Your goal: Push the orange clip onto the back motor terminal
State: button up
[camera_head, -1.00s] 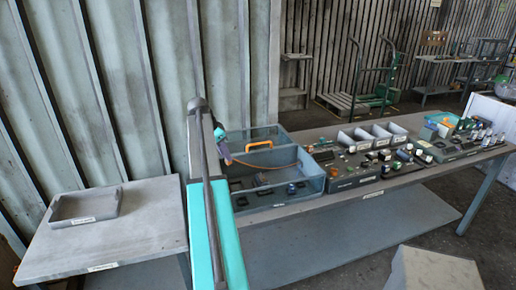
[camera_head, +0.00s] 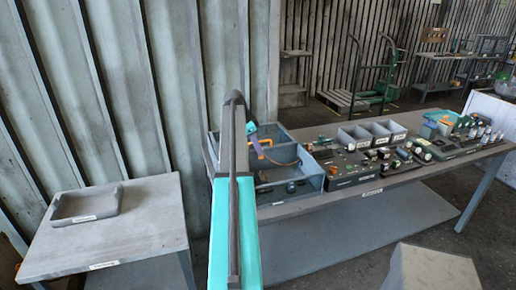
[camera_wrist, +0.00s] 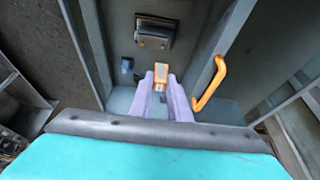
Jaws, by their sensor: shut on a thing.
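The orange clip (camera_wrist: 160,73) sits between the tips of my gripper's two purple fingers (camera_wrist: 162,88) in the wrist view. My gripper is shut on it. In the head view my gripper (camera_head: 258,147) is over the left part of the open blue-grey blower housing (camera_head: 308,180), partly hidden by my arm. Beyond the clip in the wrist view is a dark block with an orange-brown edge (camera_wrist: 154,36). I cannot tell whether it is the back motor terminal. The clip appears apart from this block. A small blue part (camera_wrist: 126,66) lies left of the fingers.
An orange curved handle or tube (camera_wrist: 210,84) stands close right of the fingers in the wrist view. Housing walls rise on both sides. Right of the housing, the bench holds a crowded parts board (camera_head: 350,172) and grey bins (camera_head: 372,133). A side table with an empty tray (camera_head: 86,204) stands left.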

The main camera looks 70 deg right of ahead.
jog(key=shift+f, duration=0.15)
jog(key=shift+f+b, duration=1.1)
jog(key=shift+f, duration=1.65)
jog(key=shift+f+b, duration=0.65)
jog(key=shift+f, duration=0.5)
dwell(0.5)
jog(key=o, duration=0.9)
jog(key=shift+r, duration=0.15)
jog(key=b+v, duration=0.3)
jog(key=v, duration=1)
jog(key=shift+w+a+r+b, duration=0.15)
jog(key=shift+r+b, duration=0.05)
jog(key=shift+b, duration=0.15)
